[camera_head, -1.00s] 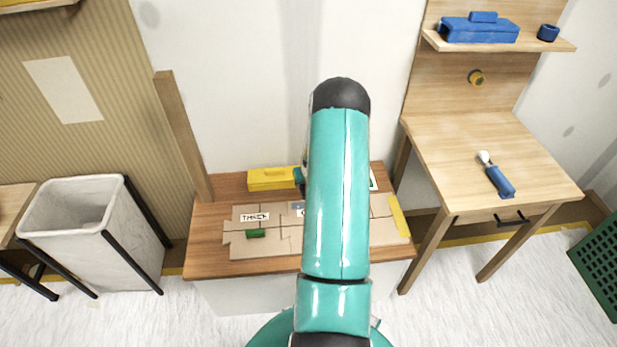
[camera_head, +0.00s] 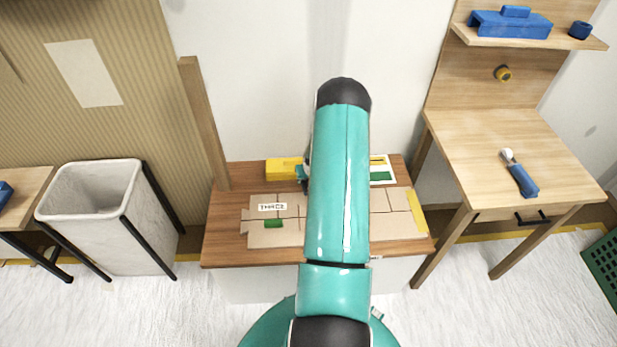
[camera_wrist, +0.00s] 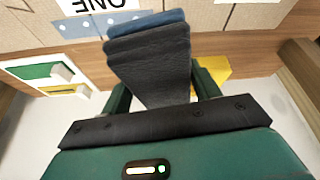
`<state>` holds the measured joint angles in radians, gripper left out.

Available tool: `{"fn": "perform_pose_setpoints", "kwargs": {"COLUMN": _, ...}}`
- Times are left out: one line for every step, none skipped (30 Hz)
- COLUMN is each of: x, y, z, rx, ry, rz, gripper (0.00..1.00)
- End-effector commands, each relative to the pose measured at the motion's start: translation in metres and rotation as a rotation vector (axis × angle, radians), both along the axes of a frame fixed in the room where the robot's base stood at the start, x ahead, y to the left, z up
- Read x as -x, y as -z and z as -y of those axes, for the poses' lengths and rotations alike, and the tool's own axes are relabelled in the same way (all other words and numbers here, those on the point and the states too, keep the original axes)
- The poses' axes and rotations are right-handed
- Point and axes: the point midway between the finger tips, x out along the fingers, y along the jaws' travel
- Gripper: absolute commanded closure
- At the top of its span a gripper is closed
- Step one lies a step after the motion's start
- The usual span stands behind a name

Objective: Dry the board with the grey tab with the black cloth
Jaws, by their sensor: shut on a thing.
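My gripper (camera_wrist: 162,88) is shut on the black cloth (camera_wrist: 150,60), a thick folded pad with a blue layer at its far edge. The cloth hangs above the bench in the wrist view. In the head view my arm hides the cloth and most of the gripper. Tan boards (camera_head: 390,200) lie on the wooden bench (camera_head: 225,245). One bears a white label (camera_head: 272,207), and a green tab (camera_head: 273,223) lies just below it. A label reading ONE (camera_wrist: 225,10) and a blue-grey dotted strip (camera_wrist: 105,25) show in the wrist view. I cannot make out a grey tab.
A yellow block (camera_head: 283,168) and a white-framed green and yellow piece (camera_head: 382,170) are at the bench's back. A wooden post (camera_head: 204,120) rises at its left. A bin (camera_head: 100,215) stands left; a table (camera_head: 510,160) with a blue-handled tool (camera_head: 520,180) stands right.

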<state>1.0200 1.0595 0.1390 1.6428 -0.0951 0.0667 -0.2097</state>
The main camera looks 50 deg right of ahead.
Motion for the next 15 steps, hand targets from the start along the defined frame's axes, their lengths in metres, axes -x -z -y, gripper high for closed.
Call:
{"fn": "perform_pose_setpoints", "kwargs": {"x": 0.002, "y": 0.003, "z": 0.001, "rx": 0.000, "ry": 0.002, "rz": -0.001, "gripper": 0.62}}
{"fn": "perform_pose_setpoints", "kwargs": {"x": 0.002, "y": 0.005, "z": 0.001, "rx": 0.000, "ry": 0.002, "rz": -0.001, "gripper": 0.62}}
{"fn": "perform_pose_setpoints", "kwargs": {"x": 0.002, "y": 0.008, "z": 0.001, "rx": 0.000, "ry": 0.002, "rz": -0.001, "gripper": 0.62}}
{"fn": "perform_pose_setpoints", "kwargs": {"x": 0.002, "y": 0.011, "z": 0.001, "rx": 0.000, "ry": 0.002, "rz": -0.001, "gripper": 0.62}}
{"fn": "perform_pose_setpoints", "kwargs": {"x": 0.002, "y": 0.014, "z": 0.001, "rx": 0.000, "ry": 0.002, "rz": -0.001, "gripper": 0.62}}
{"fn": "perform_pose_setpoints", "kwargs": {"x": 0.003, "y": 0.018, "z": 0.001, "rx": -0.002, "ry": 0.002, "rz": -0.002, "gripper": 0.62}}
{"fn": "perform_pose_setpoints", "kwargs": {"x": 0.003, "y": 0.022, "z": 0.000, "rx": -0.002, "ry": 0.002, "rz": -0.002, "gripper": 0.62}}
{"fn": "perform_pose_setpoints", "kwargs": {"x": 0.003, "y": 0.025, "z": 0.001, "rx": -0.002, "ry": 0.002, "rz": -0.002, "gripper": 0.62}}
{"fn": "perform_pose_setpoints", "kwargs": {"x": 0.002, "y": 0.030, "z": 0.001, "rx": -0.001, "ry": 0.002, "rz": -0.002, "gripper": 0.62}}
{"fn": "perform_pose_setpoints", "kwargs": {"x": 0.003, "y": 0.034, "z": 0.001, "rx": -0.002, "ry": 0.002, "rz": -0.002, "gripper": 0.62}}
{"fn": "perform_pose_setpoints", "kwargs": {"x": 0.003, "y": 0.037, "z": 0.001, "rx": -0.002, "ry": 0.002, "rz": -0.002, "gripper": 0.62}}
{"fn": "perform_pose_setpoints", "kwargs": {"x": 0.002, "y": 0.041, "z": 0.001, "rx": -0.001, "ry": 0.002, "rz": -0.002, "gripper": 0.62}}
{"fn": "perform_pose_setpoints", "kwargs": {"x": 0.002, "y": 0.045, "z": 0.000, "rx": -0.001, "ry": 0.002, "rz": -0.002, "gripper": 0.62}}
{"fn": "perform_pose_setpoints", "kwargs": {"x": 0.002, "y": 0.048, "z": 0.001, "rx": 0.000, "ry": 0.002, "rz": -0.001, "gripper": 0.62}}
{"fn": "perform_pose_setpoints", "kwargs": {"x": 0.001, "y": 0.051, "z": 0.001, "rx": 0.000, "ry": 0.002, "rz": -0.001, "gripper": 0.62}}
